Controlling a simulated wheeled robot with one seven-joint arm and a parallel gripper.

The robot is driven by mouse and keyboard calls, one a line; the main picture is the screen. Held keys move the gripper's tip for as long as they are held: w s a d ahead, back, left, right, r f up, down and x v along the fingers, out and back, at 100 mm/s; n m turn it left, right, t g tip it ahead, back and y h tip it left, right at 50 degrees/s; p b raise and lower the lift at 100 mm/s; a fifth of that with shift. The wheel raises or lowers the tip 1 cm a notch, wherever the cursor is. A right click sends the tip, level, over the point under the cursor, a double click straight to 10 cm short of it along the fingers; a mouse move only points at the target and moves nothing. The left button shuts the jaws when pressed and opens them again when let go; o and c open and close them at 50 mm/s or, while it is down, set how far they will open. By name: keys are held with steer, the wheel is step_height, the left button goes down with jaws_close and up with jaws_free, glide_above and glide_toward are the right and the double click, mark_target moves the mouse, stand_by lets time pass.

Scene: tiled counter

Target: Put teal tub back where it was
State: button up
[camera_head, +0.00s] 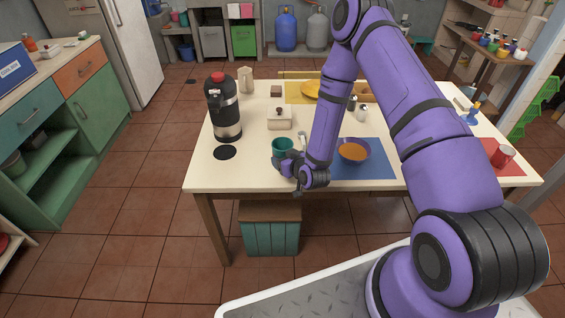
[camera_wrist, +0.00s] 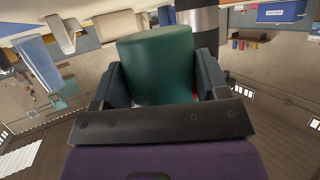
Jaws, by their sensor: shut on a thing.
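The teal tub (camera_head: 283,146) is at the near left part of the cream table (camera_head: 205,172), close to its front edge. My gripper (camera_head: 284,160) is shut on it from the near side. In the wrist view the tub (camera_wrist: 157,62) fills the space between the two dark fingers (camera_wrist: 157,85), one on each side of it. I cannot tell whether the tub's base touches the table.
A black round mat (camera_head: 224,153) lies left of the tub, with a black and steel flask (camera_head: 226,110) behind it.

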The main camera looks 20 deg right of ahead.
steer(key=shift+w+f, duration=0.25)
steer(key=shift+w, duration=0.95)
steer(key=shift+f, duration=1.6)
steer(key=shift+s+f, duration=0.1)
steer(key=o, duration=1.1)
steer(key=shift+o, duration=0.2)
